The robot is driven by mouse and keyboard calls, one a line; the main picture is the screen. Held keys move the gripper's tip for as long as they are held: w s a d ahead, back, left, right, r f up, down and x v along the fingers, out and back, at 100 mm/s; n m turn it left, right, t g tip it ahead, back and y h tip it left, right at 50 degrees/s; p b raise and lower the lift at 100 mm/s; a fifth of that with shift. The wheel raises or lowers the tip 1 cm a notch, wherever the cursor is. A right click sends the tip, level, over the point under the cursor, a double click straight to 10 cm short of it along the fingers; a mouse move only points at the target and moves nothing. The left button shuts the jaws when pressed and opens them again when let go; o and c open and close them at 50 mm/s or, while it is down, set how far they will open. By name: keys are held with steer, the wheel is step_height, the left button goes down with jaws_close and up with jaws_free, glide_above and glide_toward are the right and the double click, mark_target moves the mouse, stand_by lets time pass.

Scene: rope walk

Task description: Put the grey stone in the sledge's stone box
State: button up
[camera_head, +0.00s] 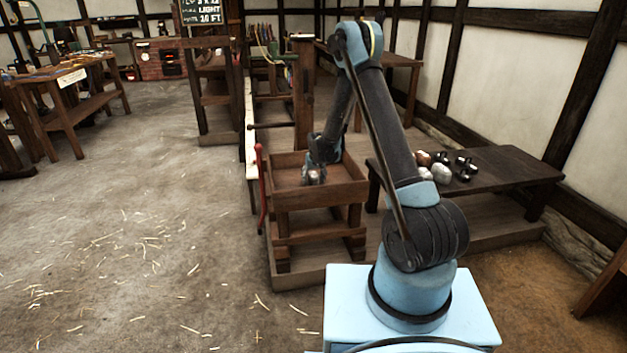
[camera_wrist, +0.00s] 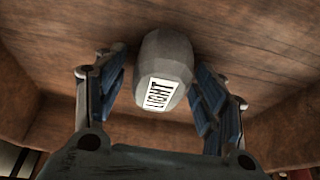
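The grey stone (camera_wrist: 168,60) is a rounded block with a white label reading "LIGHT". It is between my gripper's fingers (camera_wrist: 165,85) in the wrist view, with a gap to the left finger and the right finger close beside it. My gripper looks open around it. The sledge's stone box (camera_head: 290,198) is an open wooden tray, and my gripper (camera_head: 314,178) reaches down inside it. The stone appears to be at the box's wooden floor; I cannot tell for certain whether it rests there. In the head view the gripper mostly hides it.
A low dark bench (camera_head: 505,178) at the right holds several stones and dark weights (camera_head: 463,168). A red lever (camera_head: 261,190) stands at the box's left side. Worktables (camera_head: 75,75) are at the far left. The straw-strewn floor (camera_head: 130,240) at left is open.

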steer(key=v, duration=1.2)
steer(key=s+d+r+m, duration=0.1)
steer(key=s+d+r, duration=1.7)
steer(key=s, duration=0.4)
steer(key=s+d+f, duration=0.1)
steer(key=s+d, duration=0.2)
steer(key=s, duration=0.6)
steer(key=s+d+f+m+g, duration=0.1)
steer(key=s+d+f, duration=0.1)
steer(key=s, duration=0.7)
steer(key=s+d+f+m+g+h, duration=0.1)
steer(key=s+d, duration=0.3)
steer(key=s, duration=0.5)
steer(key=shift+s+f, duration=0.3)
steer(key=shift+f, duration=0.1)
